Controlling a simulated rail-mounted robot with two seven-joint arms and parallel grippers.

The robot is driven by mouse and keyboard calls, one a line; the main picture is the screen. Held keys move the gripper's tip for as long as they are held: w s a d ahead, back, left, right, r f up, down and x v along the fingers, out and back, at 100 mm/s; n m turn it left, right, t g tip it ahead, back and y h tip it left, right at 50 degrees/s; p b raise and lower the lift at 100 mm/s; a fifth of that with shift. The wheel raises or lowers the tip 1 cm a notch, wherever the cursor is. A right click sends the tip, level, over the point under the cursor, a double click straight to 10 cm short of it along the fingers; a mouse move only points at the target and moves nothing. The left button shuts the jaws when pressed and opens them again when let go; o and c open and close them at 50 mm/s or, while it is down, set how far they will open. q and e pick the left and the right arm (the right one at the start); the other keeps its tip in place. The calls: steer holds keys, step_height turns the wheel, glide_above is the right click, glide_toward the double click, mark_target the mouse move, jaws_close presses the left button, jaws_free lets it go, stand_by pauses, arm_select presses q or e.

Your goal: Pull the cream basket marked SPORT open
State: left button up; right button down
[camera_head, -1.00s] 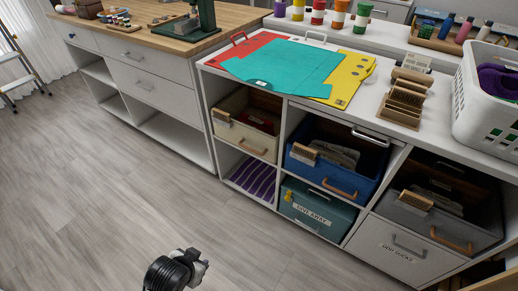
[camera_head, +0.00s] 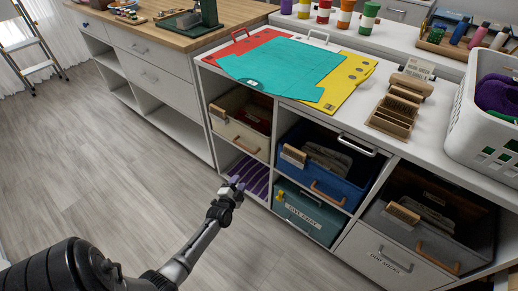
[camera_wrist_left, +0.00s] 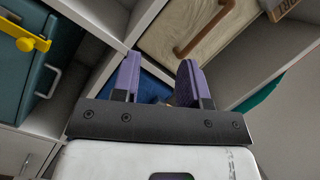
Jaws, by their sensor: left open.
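The cream basket (camera_head: 238,137) sits in the upper left cubby, with a tan tag and a brown handle (camera_head: 245,146) on its front. In the left wrist view the basket front (camera_wrist_left: 195,25) is close, with its brown handle (camera_wrist_left: 206,28) beyond the fingertips. A tag (camera_wrist_left: 279,8) at the top right there reads "ORT", the rest cut off. My left gripper (camera_head: 235,184) is open and empty, with purple fingers. It is apart from the handle and appears below it, in front of the lower left cubby. My right gripper is in neither view now.
A blue basket (camera_head: 325,171) stands right of the cream one, above a teal GIVE AWAY box (camera_head: 312,213). A grey basket (camera_head: 420,228) is farther right. Purple striped cloth (camera_head: 253,176) lies in the lower left cubby. The floor in front (camera_head: 110,180) is clear.

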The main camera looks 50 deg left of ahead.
arm_select(q)
steer(key=w+a+r+m+t+y+b, duration=0.1)
steer(key=w+a+r+m+y+b, duration=0.2)
steer(key=w+a+r+b, duration=0.3)
steer(key=w+a+m+b, duration=0.1)
steer(key=w+a, duration=0.2)
steer(key=shift+w+a+r+b, duration=0.2)
steer(key=shift+a+r+b, duration=0.1)
steer(key=shift+b, duration=0.05)
stand_by(0.4)
steer(key=shift+c, duration=0.2)
jaws_close()
stand_by(0.3)
